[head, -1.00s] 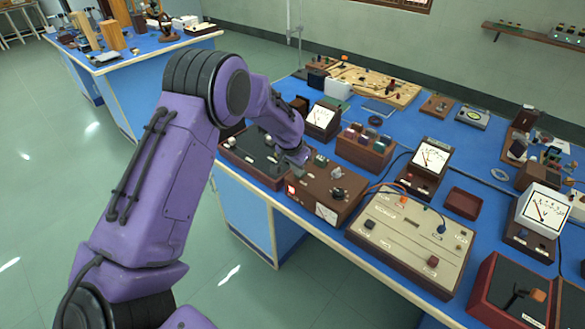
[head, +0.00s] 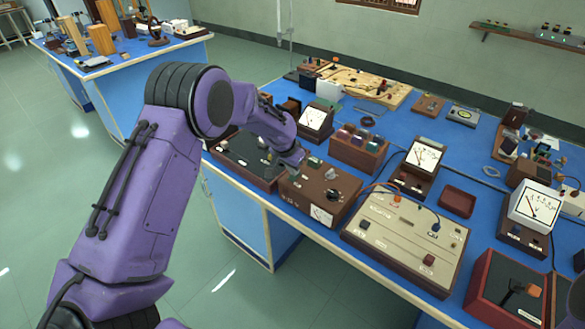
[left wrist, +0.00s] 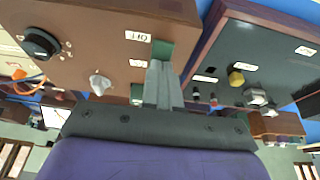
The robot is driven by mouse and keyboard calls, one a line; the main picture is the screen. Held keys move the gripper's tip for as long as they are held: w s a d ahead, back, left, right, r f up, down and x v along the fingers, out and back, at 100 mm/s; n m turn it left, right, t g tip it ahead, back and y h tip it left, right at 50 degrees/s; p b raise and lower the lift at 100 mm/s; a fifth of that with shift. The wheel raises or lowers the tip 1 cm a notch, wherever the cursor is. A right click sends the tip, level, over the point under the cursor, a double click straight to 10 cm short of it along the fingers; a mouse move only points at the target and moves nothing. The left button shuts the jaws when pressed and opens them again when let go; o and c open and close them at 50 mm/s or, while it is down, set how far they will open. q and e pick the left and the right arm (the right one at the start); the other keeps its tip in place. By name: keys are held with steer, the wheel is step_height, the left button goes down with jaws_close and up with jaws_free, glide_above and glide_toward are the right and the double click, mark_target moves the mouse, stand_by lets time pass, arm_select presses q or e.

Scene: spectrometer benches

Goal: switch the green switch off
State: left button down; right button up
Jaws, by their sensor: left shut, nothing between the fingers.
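A brown instrument box (head: 300,193) stands at the bench's front edge. In the left wrist view its top (left wrist: 85,25) carries a green switch (left wrist: 167,48) near one edge, beside a white label reading OFF (left wrist: 137,36). My left gripper (left wrist: 163,66) is shut and empty. Its fingertips are right at the green switch and overlap part of it; I cannot tell whether they touch. A second, smaller green part (left wrist: 137,92) shows farther along the box. In the head view my left gripper (head: 295,160) is over the box's left side and hides the switch. My right gripper is out of view.
A black-topped box (head: 240,155) is close on the left. On the brown box are a silver knob (left wrist: 100,85) and a black knob (left wrist: 42,42). A cream panel box (head: 405,240) with cables stands to the right. Meters and wooden boxes fill the bench behind.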

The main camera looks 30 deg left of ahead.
arm_select(q)
step_height(320, 180, up, 4)
steer(key=p, duration=0.4)
steer(key=shift+s+r, duration=0.1)
steer(key=s+b+v, duration=0.2)
steer(key=v, duration=0.7)
steer(key=shift+a+b, duration=0.2)
steer(key=shift+b, duration=0.2)
